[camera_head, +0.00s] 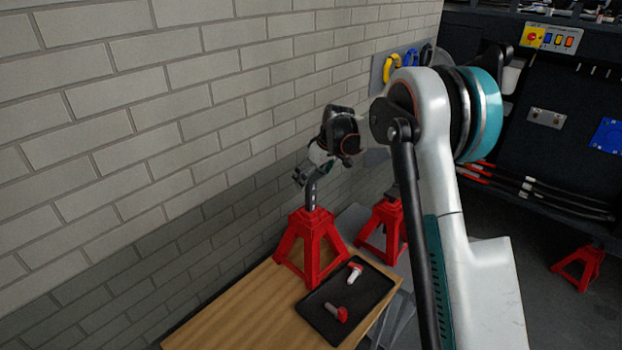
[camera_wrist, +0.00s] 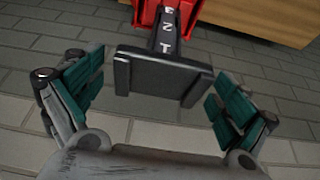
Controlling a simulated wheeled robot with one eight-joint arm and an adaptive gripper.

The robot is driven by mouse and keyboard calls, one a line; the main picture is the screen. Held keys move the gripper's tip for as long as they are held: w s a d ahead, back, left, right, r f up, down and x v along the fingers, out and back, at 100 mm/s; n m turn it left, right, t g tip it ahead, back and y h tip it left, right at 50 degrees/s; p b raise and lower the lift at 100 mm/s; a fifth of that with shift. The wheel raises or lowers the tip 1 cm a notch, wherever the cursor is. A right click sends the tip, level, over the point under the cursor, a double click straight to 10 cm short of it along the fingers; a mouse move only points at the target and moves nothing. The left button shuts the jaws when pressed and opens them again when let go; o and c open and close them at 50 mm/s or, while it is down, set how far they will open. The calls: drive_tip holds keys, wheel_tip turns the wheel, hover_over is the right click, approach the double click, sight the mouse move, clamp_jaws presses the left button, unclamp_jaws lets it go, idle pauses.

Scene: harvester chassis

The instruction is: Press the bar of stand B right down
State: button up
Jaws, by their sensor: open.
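A red jack stand (camera_head: 311,245) stands upright on the wooden bench in the head view, its dark bar (camera_head: 311,194) raised out of the top. I see no letter B, so I cannot tell for sure that it is stand B. My gripper (camera_head: 303,178) is just above this bar. In the wrist view, the bar's dark flat head (camera_wrist: 163,76) with raised ends lies between the spread green-padded fingers of my gripper (camera_wrist: 158,92). The fingers appear apart from it. White marks show on the bar's post (camera_wrist: 167,38), below the head. Part of the red stand (camera_wrist: 146,14) shows behind it.
A black tray (camera_head: 318,323) with two red-and-white pins lies on the wooden bench (camera_head: 235,322) near the stand. A second red stand (camera_head: 372,237) is behind, partly hidden by my arm. Another (camera_head: 579,266) is at right. A brick wall (camera_head: 150,130) runs close at left.

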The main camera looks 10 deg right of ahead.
sight(312, 198)
drive_tip(key=shift+w+a+f, duration=0.15)
drive_tip(key=shift+w+f, duration=0.1)
drive_tip(key=shift+f, duration=0.4)
drive_tip(key=c, duration=1.5)
wheel_tip(312, 198, down, 9)
drive_tip(key=b, duration=0.6)
drive_tip(key=shift+f, duration=0.15)
drive_tip(key=shift+s, duration=0.15)
drive_tip(key=shift+c, duration=0.2)
drive_tip(key=o, duration=1.5)
drive_tip(key=shift+f, duration=0.1)
drive_tip(key=shift+o, duration=0.2)
